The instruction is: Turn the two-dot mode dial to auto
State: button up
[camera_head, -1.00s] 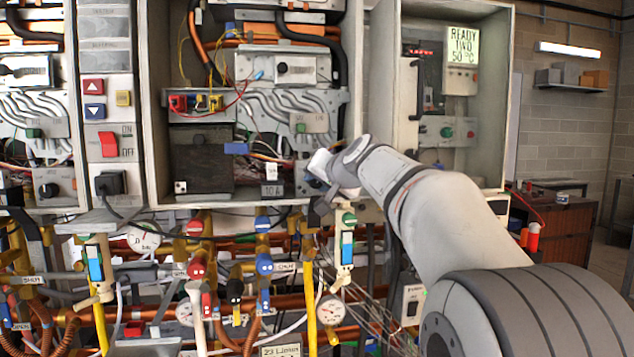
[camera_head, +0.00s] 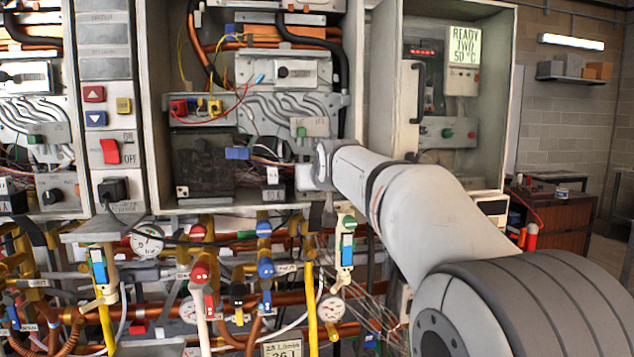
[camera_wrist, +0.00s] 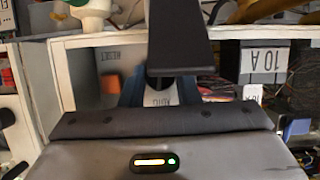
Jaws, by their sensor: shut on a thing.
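The control panel bearing the dial is in the heater cabinet's lower right corner. In the head view my gripper (camera_head: 318,168) is up against it and hides the dial. In the wrist view my gripper (camera_wrist: 160,82) is shut on the mode dial, which is mostly hidden behind the dark finger and the gripper body. An AUTO label (camera_wrist: 160,99) shows between blue parts. The dial's dots and pointer cannot be made out.
A RESET label (camera_wrist: 112,56) and an orange part (camera_wrist: 108,87) are beside the gripper. A 10 A box (camera_wrist: 264,56) is at the right there. Below the cabinet are a blue-handled valve (camera_head: 347,245), pipes and gauges (camera_head: 331,308). An open-fronted cabinet (camera_head: 388,60) stands right.

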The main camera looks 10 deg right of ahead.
jog(key=shift+f+n+h, duration=0.1)
jog(key=shift+n+h, duration=0.2)
jog(key=shift+n, duration=0.1)
dwell(0.3)
jog(key=o, duration=1)
jog(key=b+v, duration=0.1)
jog(key=v, duration=0.6)
jog(key=shift+s+a, duration=0.1)
jog(key=shift+s, duration=0.25)
